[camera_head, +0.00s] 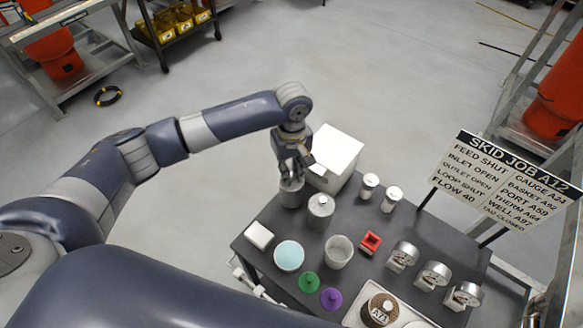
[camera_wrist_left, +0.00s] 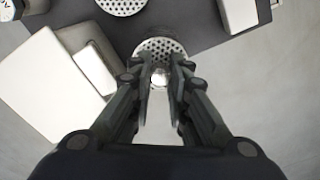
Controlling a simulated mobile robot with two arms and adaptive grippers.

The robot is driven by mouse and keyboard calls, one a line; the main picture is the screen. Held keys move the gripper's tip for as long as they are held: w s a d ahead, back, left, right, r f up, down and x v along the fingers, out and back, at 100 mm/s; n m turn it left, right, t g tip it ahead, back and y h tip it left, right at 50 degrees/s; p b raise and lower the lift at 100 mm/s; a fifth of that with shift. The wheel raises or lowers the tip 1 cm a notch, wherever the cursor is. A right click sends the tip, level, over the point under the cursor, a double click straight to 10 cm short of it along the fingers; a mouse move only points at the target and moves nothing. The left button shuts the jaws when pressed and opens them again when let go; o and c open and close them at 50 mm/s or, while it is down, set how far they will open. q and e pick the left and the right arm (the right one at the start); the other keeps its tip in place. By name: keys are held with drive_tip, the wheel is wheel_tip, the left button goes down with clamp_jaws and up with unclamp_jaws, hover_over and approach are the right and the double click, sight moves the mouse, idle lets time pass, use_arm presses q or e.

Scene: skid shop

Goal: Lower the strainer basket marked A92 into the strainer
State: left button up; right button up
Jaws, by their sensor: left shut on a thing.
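My left gripper (camera_head: 291,172) is shut on the top knob of a grey strainer basket (camera_head: 291,194) near the table's far-left corner. In the left wrist view the fingers (camera_wrist_left: 160,72) close around the knob above the basket's perforated top (camera_wrist_left: 158,46). I cannot tell whether its bottom touches the table, and no A92 mark is readable on it. A second, similar basket (camera_head: 320,212) with a knob stands beside it; its perforated top (camera_wrist_left: 122,4) shows too. An open grey cup (camera_head: 338,254), possibly the strainer, stands nearer me. My right gripper is not in view.
A white box (camera_head: 335,155) stands close behind the gripper. The dark table (camera_head: 262,273) also holds two white-topped jars, several gauges, a red part (camera_head: 371,242), a light-blue disc (camera_head: 289,256), and green and purple knobs. A job sign (camera_head: 507,180) stands at right.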

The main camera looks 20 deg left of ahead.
use_arm(q)
drive_tip(key=shift+f, duration=0.25)
idle(0.4)
drive_tip(key=shift+f, duration=0.55)
drive_tip(key=shift+f+p, duration=0.3)
drive_tip(key=shift+p, duration=0.2)
drive_tip(key=o, duration=0.9)
drive_tip(key=shift+c, duration=0.2)
drive_tip(key=o, duration=0.3)
drive_tip(key=shift+o, duration=0.2)
